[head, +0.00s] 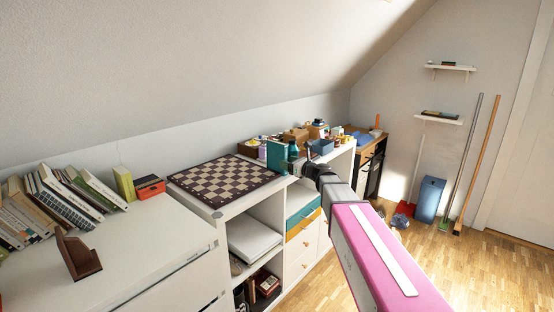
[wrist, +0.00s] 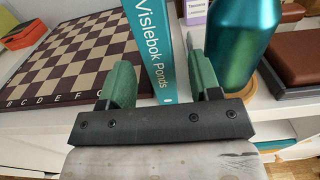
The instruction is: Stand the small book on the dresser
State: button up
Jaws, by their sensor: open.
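A teal book (wrist: 157,45), with "Vislebok Ponds" on its spine, stands upright on the white dresser top. It also shows in the head view (head: 277,156), beside the chessboard. My gripper (wrist: 164,82) is open, with one green finger on each side of the book's spine. A gap shows between the left finger and the book; the right finger is closer, and I cannot tell whether it touches. In the head view my gripper (head: 297,168) is at the front edge of the dresser (head: 238,207). The book's far side is hidden.
A teal bottle (wrist: 241,35) stands on a round coaster just right of the right finger. The chessboard (wrist: 75,58) lies left of the book. A brown box (wrist: 296,55) lies farther right. Several books and a brown bookend (head: 78,256) stand at the far left.

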jog(key=x, duration=0.5)
jog(key=shift+r, duration=0.1)
jog(key=shift+d, duration=0.1)
grip_shut()
jog(key=shift+s, duration=0.1)
jog(key=shift+r, duration=0.1)
jog(key=shift+r, duration=0.8)
notch_tip(320, 180, up, 3)
jog(key=shift+f, duration=0.2)
jog(key=s+a+r, duration=0.6)
jog(key=s+a, duration=0.2)
send_near(280, 150)
jog(key=s+d+f, duration=0.1)
jog(key=s+f, duration=0.3)
jog(key=s, duration=0.2)
jog(key=s+d+f, duration=0.3)
jog(key=s+d, duration=0.2)
jog(key=d, duration=0.2)
jog(key=s+d+f, duration=0.4)
jog(key=d, duration=0.3)
jog(key=shift+s+d, duration=0.25)
jog(key=shift+s, duration=0.15)
